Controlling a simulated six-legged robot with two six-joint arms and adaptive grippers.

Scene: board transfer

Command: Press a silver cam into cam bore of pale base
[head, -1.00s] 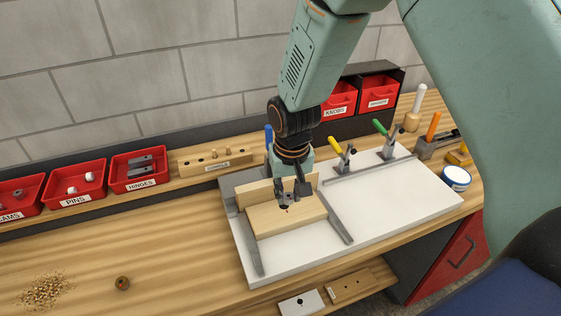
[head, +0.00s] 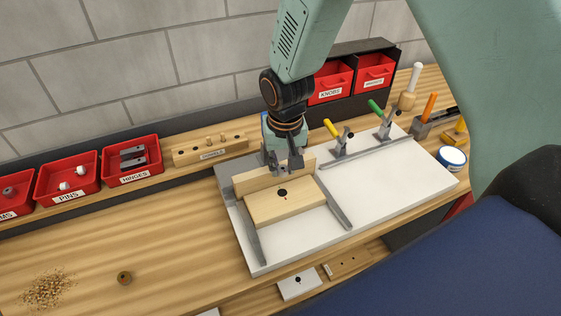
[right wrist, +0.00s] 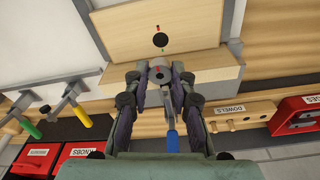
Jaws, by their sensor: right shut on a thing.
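The pale base (head: 296,206) lies flat on the white board, against an upright wooden block (head: 245,183). Its dark round cam bore (head: 282,193) is uncovered, with a small red mark beside it; the bore also shows in the right wrist view (right wrist: 160,40). My right gripper (head: 284,170) is above the rear edge of the base, behind the bore. In the right wrist view its fingers are shut on the silver cam (right wrist: 160,76), which has a dark centre hole and a red mark. The cam is apart from the bore. My left gripper is out of view.
The white board (head: 385,195) carries grey rails and clamps with yellow (head: 331,128) and green (head: 376,107) handles. A blue-handled clamp (right wrist: 172,138) stands close behind my gripper. Red bins (head: 131,160) and a dowel block (head: 210,149) line the back.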

